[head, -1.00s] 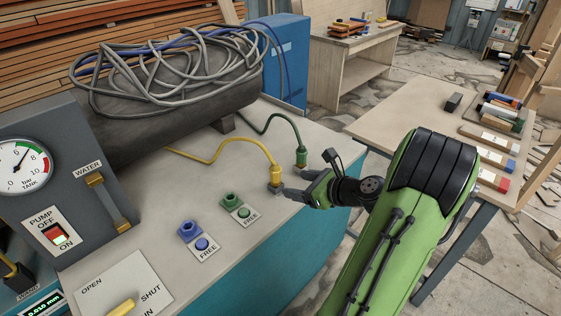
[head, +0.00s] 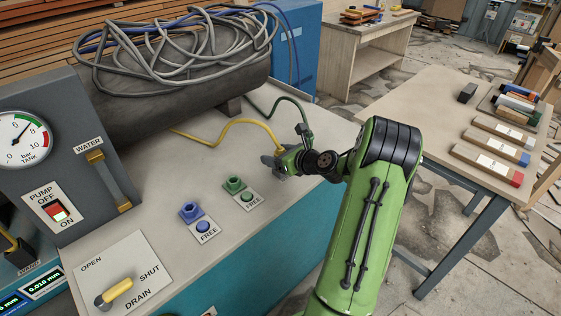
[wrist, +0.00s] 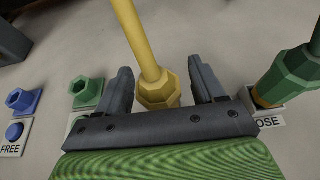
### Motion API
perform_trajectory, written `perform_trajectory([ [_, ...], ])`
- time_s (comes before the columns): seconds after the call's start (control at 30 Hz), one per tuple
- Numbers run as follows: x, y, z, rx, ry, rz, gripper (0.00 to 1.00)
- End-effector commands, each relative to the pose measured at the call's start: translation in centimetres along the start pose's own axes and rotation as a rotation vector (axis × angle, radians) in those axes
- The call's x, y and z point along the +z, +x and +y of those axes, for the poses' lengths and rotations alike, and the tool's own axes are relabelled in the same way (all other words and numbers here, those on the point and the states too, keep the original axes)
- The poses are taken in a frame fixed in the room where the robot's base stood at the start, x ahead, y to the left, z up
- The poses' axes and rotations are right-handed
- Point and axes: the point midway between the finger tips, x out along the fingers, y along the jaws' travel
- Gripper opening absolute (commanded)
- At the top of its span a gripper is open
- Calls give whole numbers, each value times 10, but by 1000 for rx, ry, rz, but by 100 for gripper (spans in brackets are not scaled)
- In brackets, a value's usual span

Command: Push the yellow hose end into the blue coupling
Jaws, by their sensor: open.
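The yellow hose (head: 245,122) runs from the tank across the bench to my gripper (head: 276,160). In the wrist view its yellow hose end (wrist: 158,92) stands between the two open fingers of my gripper (wrist: 163,88), with a gap on each side. The blue coupling (head: 190,211) is on the bench at left of the gripper, its hexagonal mouth empty, beside a blue button and a FREE label; it also shows in the wrist view (wrist: 24,100). The hose end's lower part is hidden by the gripper.
The green coupling (head: 235,185) stands empty between the blue coupling and my gripper. The green hose end (wrist: 290,75) stands close right of the gripper in the wrist view. A drain lever (head: 115,292) lies front left.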

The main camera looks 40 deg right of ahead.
Motion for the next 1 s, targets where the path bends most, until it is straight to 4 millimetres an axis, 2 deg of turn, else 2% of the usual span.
perform_trajectory([
  [0.07,0,6,0,0,-1,-1,68],
  [0.23,1,5,0,0,-1,-1,68],
  [0.27,1,5,0,0,-1,-1,65],
  [0.6,1,5,0,0,-1,0,13],
  [0.63,1,5,0,0,-1,-1,10],
  [0.87,5,3,0,-1,-3,-2,10],
  [1.0,32,-8,0,-2,-6,-4,10],
])
